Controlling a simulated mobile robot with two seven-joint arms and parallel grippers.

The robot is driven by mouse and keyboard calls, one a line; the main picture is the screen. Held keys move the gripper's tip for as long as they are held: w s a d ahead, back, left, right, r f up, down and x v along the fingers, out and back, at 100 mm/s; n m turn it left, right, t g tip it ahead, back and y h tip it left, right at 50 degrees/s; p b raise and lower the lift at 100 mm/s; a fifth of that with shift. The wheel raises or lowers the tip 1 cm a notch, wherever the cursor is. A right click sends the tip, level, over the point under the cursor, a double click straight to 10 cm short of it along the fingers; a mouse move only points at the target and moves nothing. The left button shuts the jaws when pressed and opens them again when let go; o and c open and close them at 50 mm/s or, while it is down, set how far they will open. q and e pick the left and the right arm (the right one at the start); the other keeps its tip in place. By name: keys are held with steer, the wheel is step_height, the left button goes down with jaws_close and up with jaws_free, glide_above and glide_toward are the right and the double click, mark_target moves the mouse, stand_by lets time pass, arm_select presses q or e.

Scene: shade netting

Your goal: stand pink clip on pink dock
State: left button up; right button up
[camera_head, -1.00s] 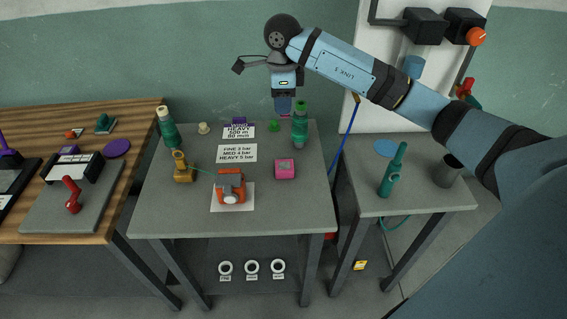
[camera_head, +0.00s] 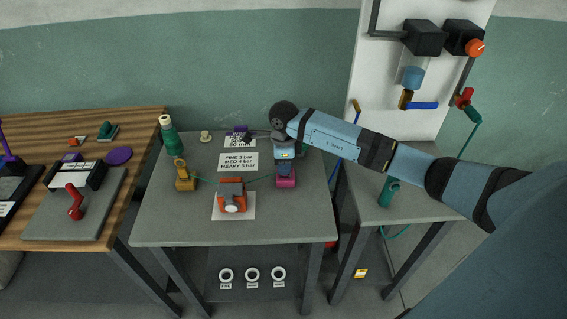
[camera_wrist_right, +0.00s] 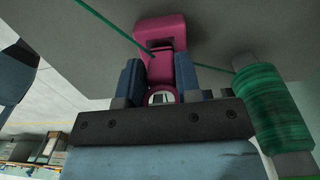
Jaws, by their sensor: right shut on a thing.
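The pink dock (camera_head: 286,182) sits on the grey middle table, under my right gripper. My right gripper (camera_head: 286,165) points down at it, shut on the pink clip (camera_wrist_right: 161,66). In the right wrist view the gripper's blue fingers (camera_wrist_right: 159,85) flank the clip, with a ring at its near end. The dock (camera_wrist_right: 162,27) lies directly beyond the clip; they overlap in view, and I cannot tell whether the clip is fully seated. A thin green cord runs to the clip from both sides. My left gripper is not in view.
A green spool (camera_wrist_right: 270,105) stands close beside my right gripper. An orange device (camera_head: 232,196) on a white sheet and a mustard-coloured fitting (camera_head: 184,176) are left of the dock. The table front is clear. A side table (camera_head: 410,205) is at right.

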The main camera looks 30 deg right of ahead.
steer(key=shift+f, duration=0.25)
steer(key=o, duration=0.9)
steer(key=shift+r, duration=0.1)
steer(key=shift+r, duration=0.2)
step_height(320, 180, up, 12)
steer(key=shift+w+d+f+b, duration=0.1)
steer(key=shift+f+b, duration=0.05)
steer(key=shift+b, duration=0.3)
